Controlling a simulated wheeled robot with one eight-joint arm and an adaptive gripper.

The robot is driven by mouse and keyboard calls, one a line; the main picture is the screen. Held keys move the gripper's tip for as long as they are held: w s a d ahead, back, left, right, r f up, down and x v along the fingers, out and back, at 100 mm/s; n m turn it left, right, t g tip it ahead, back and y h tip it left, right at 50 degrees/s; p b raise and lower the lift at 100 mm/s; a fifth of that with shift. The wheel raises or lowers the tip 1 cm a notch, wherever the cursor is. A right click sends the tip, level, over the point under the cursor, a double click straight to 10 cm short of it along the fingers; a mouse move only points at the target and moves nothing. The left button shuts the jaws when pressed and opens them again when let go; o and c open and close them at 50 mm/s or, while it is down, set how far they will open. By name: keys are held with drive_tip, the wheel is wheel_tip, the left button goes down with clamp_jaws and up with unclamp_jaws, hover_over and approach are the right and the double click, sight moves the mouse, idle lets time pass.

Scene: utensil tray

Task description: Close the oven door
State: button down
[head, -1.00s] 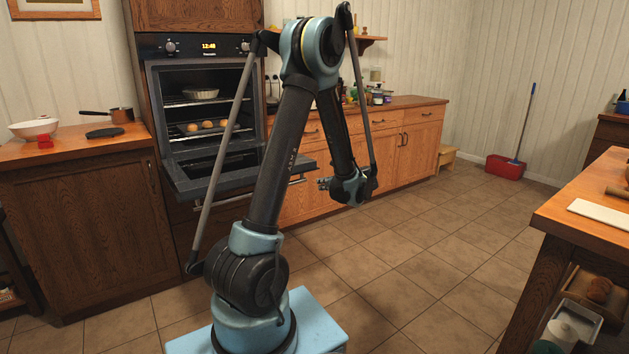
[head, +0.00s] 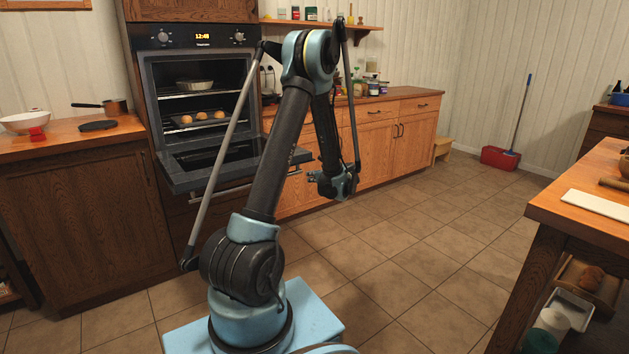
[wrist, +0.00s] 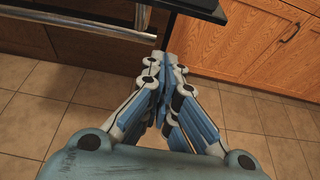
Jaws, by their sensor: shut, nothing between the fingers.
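The oven (head: 190,50) stands at the left in the head view. Its door (head: 180,182) hangs open, folded down and sticking out over the floor, with a bar handle (head: 222,191) along its front. In the wrist view a dark corner of the door (wrist: 205,8) and the handle (wrist: 65,28) show at the top. My gripper (head: 314,178) is to the right of the door in the head view, beyond its front right corner. In the wrist view my gripper (wrist: 165,62) has its fingers together and empty, just below the door's corner in the picture. Contact cannot be told.
Inside the oven are a pie dish (head: 195,84) and a tray with buns (head: 200,117). Wooden cabinets (head: 375,140) run to the right of the oven. A table (head: 545,210) stands at the right. Tiled floor (head: 420,240) between them is clear.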

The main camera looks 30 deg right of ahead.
drive_tip(key=shift+r, duration=1.9)
drive_tip(key=shift+a, duration=0.15)
drive_tip(key=shift+s, duration=0.1)
